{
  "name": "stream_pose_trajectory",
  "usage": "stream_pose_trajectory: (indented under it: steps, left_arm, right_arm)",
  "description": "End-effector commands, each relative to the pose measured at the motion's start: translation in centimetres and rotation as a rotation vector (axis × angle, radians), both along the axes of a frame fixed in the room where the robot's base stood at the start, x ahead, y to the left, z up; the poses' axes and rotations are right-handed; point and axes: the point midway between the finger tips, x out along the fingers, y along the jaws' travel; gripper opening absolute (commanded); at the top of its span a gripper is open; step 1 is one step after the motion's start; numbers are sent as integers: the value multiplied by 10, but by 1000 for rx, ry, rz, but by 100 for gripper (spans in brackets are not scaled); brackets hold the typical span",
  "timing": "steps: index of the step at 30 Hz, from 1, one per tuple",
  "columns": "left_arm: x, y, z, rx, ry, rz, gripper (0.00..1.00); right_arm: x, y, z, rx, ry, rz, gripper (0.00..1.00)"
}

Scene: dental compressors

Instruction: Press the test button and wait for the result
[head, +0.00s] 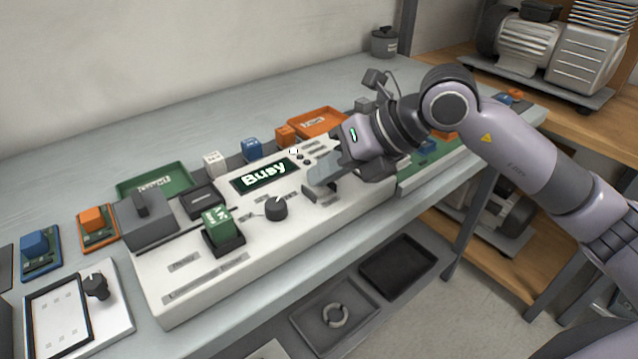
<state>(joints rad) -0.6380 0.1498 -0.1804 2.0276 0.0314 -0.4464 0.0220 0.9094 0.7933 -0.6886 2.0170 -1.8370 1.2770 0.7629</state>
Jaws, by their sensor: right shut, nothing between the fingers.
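A white test panel (185,283) lies on the grey bench, with a dark display (264,177) that reads "Busy". A dark knob (276,208) and a green block (217,226) in a dark socket are on the panel. My right gripper (318,184) is shut and empty, over the right part of the panel. Its fingers are low near a small dark part (322,196) on the panel; I cannot tell whether they touch. The test button cannot be made out and may be hidden by the gripper. My left gripper is not in view.
A green tray (157,183) and an orange tray (316,122) stand behind the panel, with several coloured blocks between them. A grey box (143,222) with a handle adjoins the panel's left. A white board (112,315) with a knob lies at front left. Dark trays sit below the bench.

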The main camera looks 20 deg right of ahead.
Motion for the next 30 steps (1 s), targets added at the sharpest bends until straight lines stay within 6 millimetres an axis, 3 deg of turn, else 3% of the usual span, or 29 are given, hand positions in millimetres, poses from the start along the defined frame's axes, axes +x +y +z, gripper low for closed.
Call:
stream_pose_trajectory:
  steps: [7,20,30]
  left_arm:
    - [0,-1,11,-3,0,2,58]
    - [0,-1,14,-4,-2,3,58]
    - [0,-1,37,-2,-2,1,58]
  right_arm:
    - [0,0,15,0,0,0,0]
    - [0,0,18,0,0,0,0]
    - [0,0,51,0,-1,0,0]
